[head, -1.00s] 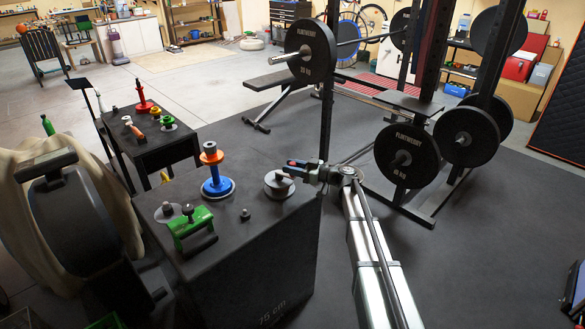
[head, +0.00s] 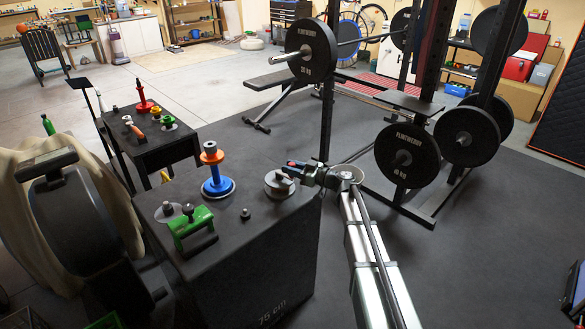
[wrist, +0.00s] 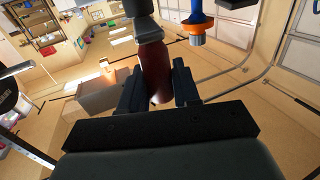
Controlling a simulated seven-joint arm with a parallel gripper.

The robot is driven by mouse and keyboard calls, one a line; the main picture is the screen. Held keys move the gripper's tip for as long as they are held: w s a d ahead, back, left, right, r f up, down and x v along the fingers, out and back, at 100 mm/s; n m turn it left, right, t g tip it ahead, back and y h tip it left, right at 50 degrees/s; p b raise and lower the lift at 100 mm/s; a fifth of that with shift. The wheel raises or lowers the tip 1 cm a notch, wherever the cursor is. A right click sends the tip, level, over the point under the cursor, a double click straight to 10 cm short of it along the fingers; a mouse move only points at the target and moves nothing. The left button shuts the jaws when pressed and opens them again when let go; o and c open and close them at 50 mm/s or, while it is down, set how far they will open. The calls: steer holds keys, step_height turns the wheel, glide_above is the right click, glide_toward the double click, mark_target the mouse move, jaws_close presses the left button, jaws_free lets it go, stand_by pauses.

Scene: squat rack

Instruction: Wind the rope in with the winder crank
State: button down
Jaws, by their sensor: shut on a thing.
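The winder (head: 277,190) is a round grey drum with a dark top, near the right edge of the black box top. My gripper (head: 291,168) is at its upper right side in the head view. In the wrist view my gripper (wrist: 158,88) is shut on a dark red-brown crank handle (wrist: 153,72), which sits between the two dark fingers. My gripper hides most of the handle in the head view. I cannot make out a rope in either view.
A blue spindle with an orange collar (head: 212,172) stands left of the winder and shows in the wrist view (wrist: 196,22). A green clamp-like piece (head: 192,226) and a small dark knob (head: 245,213) are on the black box (head: 230,255). The squat rack (head: 326,100) stands behind my arm.

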stand_by(0.3)
steer(key=c, duration=0.9)
jaws_free()
steer(key=shift+c, duration=0.2)
steer(key=shift+s+d, duration=0.1)
steer(key=v, duration=1.3)
steer(key=shift+s+d, duration=0.2)
